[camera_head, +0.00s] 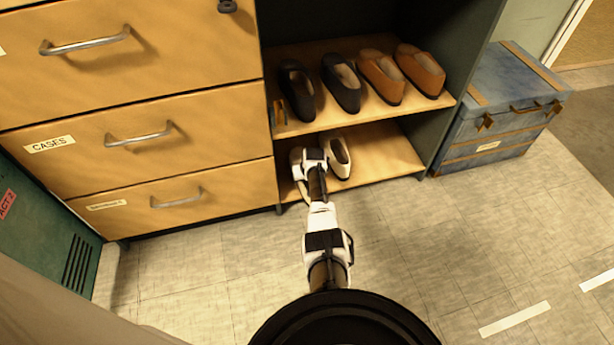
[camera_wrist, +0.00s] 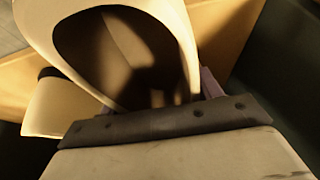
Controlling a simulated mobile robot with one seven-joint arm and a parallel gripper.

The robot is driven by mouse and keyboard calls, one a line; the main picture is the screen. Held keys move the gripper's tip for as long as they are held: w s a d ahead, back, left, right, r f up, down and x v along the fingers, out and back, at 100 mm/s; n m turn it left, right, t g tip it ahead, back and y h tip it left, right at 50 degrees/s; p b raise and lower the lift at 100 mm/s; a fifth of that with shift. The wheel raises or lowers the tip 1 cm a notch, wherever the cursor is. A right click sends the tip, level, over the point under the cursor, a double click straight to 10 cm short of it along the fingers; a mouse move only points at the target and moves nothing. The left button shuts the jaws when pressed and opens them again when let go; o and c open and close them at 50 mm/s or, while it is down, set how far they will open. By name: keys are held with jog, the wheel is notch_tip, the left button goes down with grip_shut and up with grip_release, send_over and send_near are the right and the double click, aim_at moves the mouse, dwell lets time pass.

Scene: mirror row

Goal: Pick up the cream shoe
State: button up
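Two cream shoes are on the lower shelf in the head view. The right cream shoe (camera_head: 338,158) is mostly clear, and the left cream shoe (camera_head: 298,172) is partly hidden behind my gripper (camera_head: 313,158). In the wrist view one cream shoe (camera_wrist: 183,28) is very close, its dark opening facing the camera. Its near end meets the gripper's dark front edge. One finger shows at the shoe's right side; the other is hard to make out. Whether the fingers press on the shoe cannot be seen. Another cream shape (camera_wrist: 58,106) lies at the left.
The upper shelf (camera_head: 312,122) is just above my gripper and holds two dark shoes (camera_head: 341,84) and two brown shoes (camera_head: 382,77). A wooden drawer cabinet (camera_head: 225,130) stands to the left. A blue trunk (camera_head: 500,105) stands to the right. The floor in front is clear.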

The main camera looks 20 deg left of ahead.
jog(key=o, duration=0.5)
jog(key=shift+r, duration=0.1)
jog(key=p+v, duration=0.7)
jog(key=v, duration=0.6)
jog(key=shift+s+r, duration=0.1)
jog(key=shift+r, duration=0.2)
